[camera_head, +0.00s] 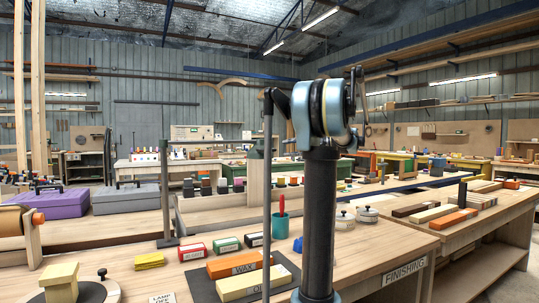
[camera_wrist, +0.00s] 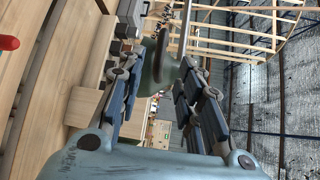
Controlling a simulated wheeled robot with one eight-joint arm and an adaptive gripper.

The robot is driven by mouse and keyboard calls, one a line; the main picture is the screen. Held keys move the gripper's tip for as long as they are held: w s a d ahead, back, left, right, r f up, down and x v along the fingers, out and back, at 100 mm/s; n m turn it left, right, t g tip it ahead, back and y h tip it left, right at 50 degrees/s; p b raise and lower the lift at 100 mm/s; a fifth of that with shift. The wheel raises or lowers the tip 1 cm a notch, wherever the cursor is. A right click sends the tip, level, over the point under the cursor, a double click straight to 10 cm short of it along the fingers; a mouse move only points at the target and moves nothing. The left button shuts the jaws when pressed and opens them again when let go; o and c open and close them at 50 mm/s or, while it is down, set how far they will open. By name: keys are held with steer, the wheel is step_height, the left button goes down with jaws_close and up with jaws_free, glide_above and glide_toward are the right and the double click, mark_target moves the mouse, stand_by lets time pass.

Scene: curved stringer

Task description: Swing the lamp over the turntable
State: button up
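The lamp's stand (camera_head: 165,195) rises from the bench at left of centre. Its thin horizontal arm (camera_head: 210,142) runs right to a green lamp head (camera_head: 257,147). In the wrist view a green rounded part (camera_wrist: 158,68), apparently the lamp head, lies between the fingers of my gripper (camera_wrist: 160,75). The fingers stand apart on both sides of it; contact is unclear. In the head view my arm hides most of the gripper. The turntable (camera_head: 104,290) is at the lower left, partly cut off, with a pale wooden piece (camera_head: 60,279) on it.
Wax and oil blocks (camera_head: 238,264) lie on a dark mat in front. Small labelled boxes (camera_head: 228,245), a teal cup (camera_head: 280,226) with a red-handled tool and white lidded pots (camera_head: 345,220) stand behind. A yellow stack (camera_head: 149,261) lies between turntable and boxes.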

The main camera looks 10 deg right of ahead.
mark_target(272, 150)
steer(key=x, duration=0.9)
steer(key=shift+w+a, duration=0.1)
steer(key=shift+a, duration=0.25)
jaws_close()
